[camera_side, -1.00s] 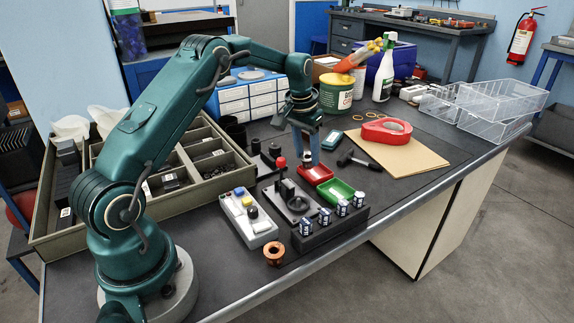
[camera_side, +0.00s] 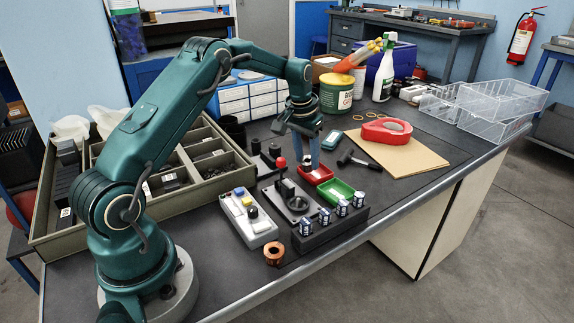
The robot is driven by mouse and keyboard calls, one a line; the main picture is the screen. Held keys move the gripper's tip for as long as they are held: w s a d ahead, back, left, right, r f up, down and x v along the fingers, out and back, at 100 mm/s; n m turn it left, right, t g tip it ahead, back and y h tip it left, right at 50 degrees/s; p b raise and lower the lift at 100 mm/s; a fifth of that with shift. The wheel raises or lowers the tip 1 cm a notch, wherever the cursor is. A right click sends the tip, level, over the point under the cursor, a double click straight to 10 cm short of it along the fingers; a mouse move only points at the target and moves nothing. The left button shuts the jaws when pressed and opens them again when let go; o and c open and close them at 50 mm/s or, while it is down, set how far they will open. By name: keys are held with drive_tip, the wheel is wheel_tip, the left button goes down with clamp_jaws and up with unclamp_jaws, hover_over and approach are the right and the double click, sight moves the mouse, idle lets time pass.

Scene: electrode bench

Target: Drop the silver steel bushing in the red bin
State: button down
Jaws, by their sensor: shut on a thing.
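The small red bin (camera_side: 326,177) stands on the dark bench near the middle of the side view, just behind a green bin. My gripper (camera_side: 307,166) is over the red bin, with its blue fingers pointing down and their tips close to the bin's rim. It is shut on a small silver piece, the steel bushing, which is mostly hidden between the fingers. I cannot tell whether the bushing touches the bin.
The green bin (camera_side: 336,192) adjoins the red one at the front. A black block with several labelled cells (camera_side: 333,228) and a fixture plate with a lever (camera_side: 289,201) stand nearer. A copper-coloured ring (camera_side: 273,252) sits near the front edge.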

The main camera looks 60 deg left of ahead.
drive_tip(key=shift+f, duration=0.4)
drive_tip(key=shift+c, duration=1.6)
unclamp_jaws()
drive_tip(key=shift+s+d+r, duration=0.1)
drive_tip(key=shift+s+r, duration=0.05)
drive_tip(key=shift+r, duration=0.7)
drive_tip(key=shift+s+r, duration=0.2)
drive_tip(key=shift+r, duration=0.65)
drive_tip(key=shift+s+d+r, duration=0.1)
drive_tip(key=shift+s+r, duration=0.05)
drive_tip(key=shift+r, duration=0.7)
drive_tip(key=shift+r, duration=2.5)
